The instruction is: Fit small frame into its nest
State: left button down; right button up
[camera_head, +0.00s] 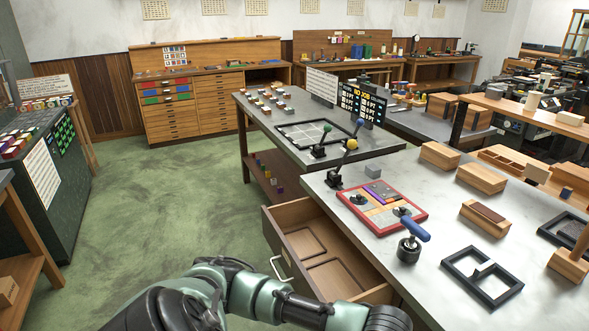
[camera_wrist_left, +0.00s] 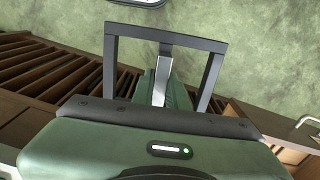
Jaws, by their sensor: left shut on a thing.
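The small frame (camera_wrist_left: 208,84) is a thin dark rectangular frame in the left wrist view. My left gripper (camera_wrist_left: 161,82) is shut on it, with a pale finger showing inside the frame's opening. The frame's near side is hidden behind the gripper body. In the head view an open wooden drawer (camera_head: 278,222) has rectangular recessed outlines in its floor, a smaller one (camera_head: 304,241) toward the back and another (camera_head: 336,277) nearer. I cannot tell which one matches the frame. The held frame and gripper are not visible in the head view, and neither is my right gripper.
A grey bench top (camera_head: 450,215) above the drawer carries a red-edged tray (camera_head: 420,221), a blue-handled tool (camera_head: 411,247), a black divided frame (camera_head: 501,299) and wooden blocks. The drawer handle (camera_head: 278,267) sticks out over the green floor (camera_head: 180,200). Floor left of the drawer is clear.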

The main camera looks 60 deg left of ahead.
aim_at(303, 244)
jog(key=j, duration=0.6)
jog(key=k+j+z, duration=0.1)
jog(key=j, duration=1.05)
jog(key=k+j, duration=0.15)
jog(key=j, duration=0.45)
jog(key=j+z, duration=0.1)
jog(key=j, duration=0.5)
jog(key=k+j, duration=0.15)
jog(key=j, duration=0.4)
jog(key=i+z, duration=0.05)
